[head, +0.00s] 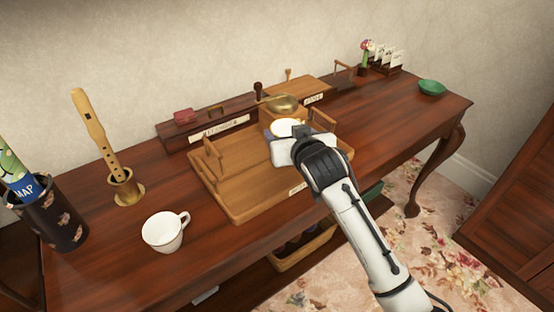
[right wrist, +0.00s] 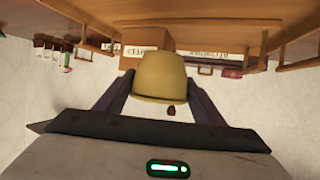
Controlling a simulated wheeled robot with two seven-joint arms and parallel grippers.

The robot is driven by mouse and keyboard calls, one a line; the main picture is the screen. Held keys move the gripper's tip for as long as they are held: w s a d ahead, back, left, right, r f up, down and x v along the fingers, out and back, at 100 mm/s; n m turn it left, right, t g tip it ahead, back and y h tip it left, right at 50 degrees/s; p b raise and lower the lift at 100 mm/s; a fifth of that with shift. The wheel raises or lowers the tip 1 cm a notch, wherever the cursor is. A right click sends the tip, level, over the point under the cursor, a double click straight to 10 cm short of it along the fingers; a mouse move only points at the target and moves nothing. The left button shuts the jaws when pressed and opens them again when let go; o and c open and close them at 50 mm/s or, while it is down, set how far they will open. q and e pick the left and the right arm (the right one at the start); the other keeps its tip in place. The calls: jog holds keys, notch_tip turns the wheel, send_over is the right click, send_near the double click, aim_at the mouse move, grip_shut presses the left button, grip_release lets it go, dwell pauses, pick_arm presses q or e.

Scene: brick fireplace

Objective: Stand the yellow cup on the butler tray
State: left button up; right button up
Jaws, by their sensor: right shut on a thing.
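The yellow cup (right wrist: 160,75) is between the two fingers of my right gripper (right wrist: 160,100), which is shut on it. In the head view the cup's pale rim (head: 285,124) shows just beyond my right gripper (head: 292,135); its lower part is hidden. The butler tray (head: 240,212) is a wooden tray with raised end handles, lying on the desk. The cup appears over its right part. I cannot tell whether its base touches the tray. My left gripper is not in view.
A coffee grinder with a brass bowl (head: 283,103) stands close behind the cup. A white cup (head: 163,234) stands left of the tray, near a recorder in a brass holder (head: 127,190). A green bowl (head: 431,87) is at the far right. The tray's left part is bare.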

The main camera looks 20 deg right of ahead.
notch_tip(320, 180, down, 8)
jog(key=shift+f+b, duration=0.2)
jog(key=shift+b, duration=0.2)
jog(key=shift+f, duration=0.25)
jog(key=o, duration=1.2)
jog(key=shift+c, duration=0.2)
jog(key=shift+r, duration=0.3)
jog(key=shift+s, duration=0.35)
jog(key=p+v, duration=0.1)
jog(key=v, duration=1)
jog(key=shift+r, duration=0.2)
